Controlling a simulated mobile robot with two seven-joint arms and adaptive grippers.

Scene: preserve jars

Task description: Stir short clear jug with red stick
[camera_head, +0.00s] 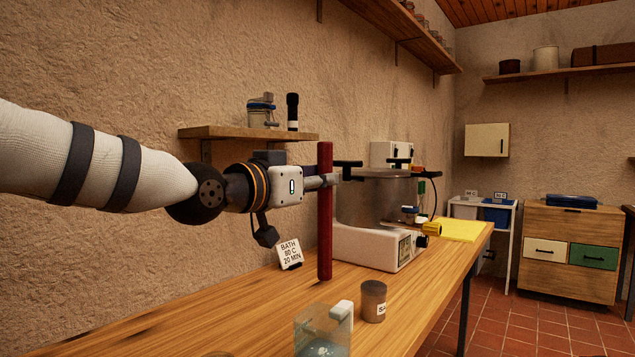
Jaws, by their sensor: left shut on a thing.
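My left gripper (328,179) is shut on the red stick (325,235) near its upper part and holds it upright over the table. The stick's lower end shows above and behind the short clear jug (318,328) in the picture, outside its opening. The jug stands at the front of the table, with a pale handle at its upper right and bluish contents low inside. Its bottom is cut off by the picture's edge. My right gripper is not in view.
A small grey labelled jar (373,300) stands right of the jug. Behind the stick are a bath machine with a metal pot (385,195) and a card reading "BATH 80 C 20 MIN" (289,253). The wooden table (190,320) is clear at left. A yellow cloth (461,229) lies at its far end.

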